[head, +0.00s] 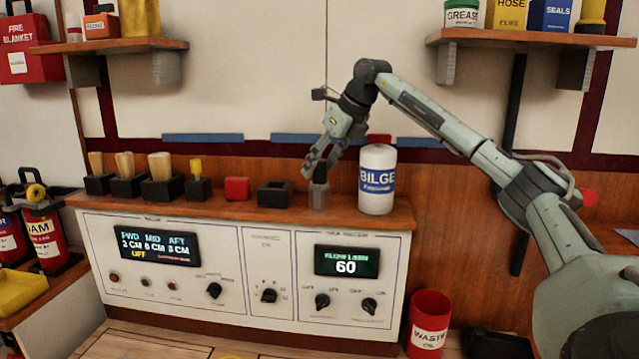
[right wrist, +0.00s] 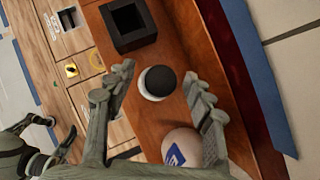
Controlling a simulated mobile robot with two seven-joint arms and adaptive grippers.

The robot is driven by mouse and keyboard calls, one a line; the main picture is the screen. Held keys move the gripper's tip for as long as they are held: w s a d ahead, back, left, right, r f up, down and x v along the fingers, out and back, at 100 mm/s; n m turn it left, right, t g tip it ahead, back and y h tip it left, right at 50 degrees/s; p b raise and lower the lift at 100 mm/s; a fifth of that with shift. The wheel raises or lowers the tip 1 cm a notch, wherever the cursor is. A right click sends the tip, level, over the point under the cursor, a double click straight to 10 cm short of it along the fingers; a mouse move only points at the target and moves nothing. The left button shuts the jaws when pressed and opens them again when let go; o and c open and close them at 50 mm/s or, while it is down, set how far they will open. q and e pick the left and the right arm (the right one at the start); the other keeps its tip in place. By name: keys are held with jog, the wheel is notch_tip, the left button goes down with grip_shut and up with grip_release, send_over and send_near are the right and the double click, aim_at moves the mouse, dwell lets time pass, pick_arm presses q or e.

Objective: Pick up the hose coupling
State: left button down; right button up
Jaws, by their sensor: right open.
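The hose coupling appears to be the small upright cylinder (head: 319,196) with a grey body and dark top, standing on the wooden counter left of the white bottle. In the right wrist view its round black top and pale rim (right wrist: 158,82) show from above. My right gripper (head: 317,168) points down just above it, open and empty. In the right wrist view the spread fingers (right wrist: 159,80) lie on either side of the coupling, with gaps to both. Part of what looks like my left gripper (right wrist: 45,140) shows at the lower left of that view; its jaws are unclear.
The white BILGE bottle (head: 377,180) stands close on the right of the coupling. A black open square holder (head: 274,194) stands close on its left, then a red block (head: 237,188). Holders with wooden-handled tools stand further left. A red waste bin (head: 429,322) is below.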

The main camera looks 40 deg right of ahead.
jog(key=shift+w+f, duration=0.15)
jog(key=shift+f, duration=0.1)
jog(key=shift+c, duration=0.5)
grip_shut()
jog(key=shift+r, duration=0.2)
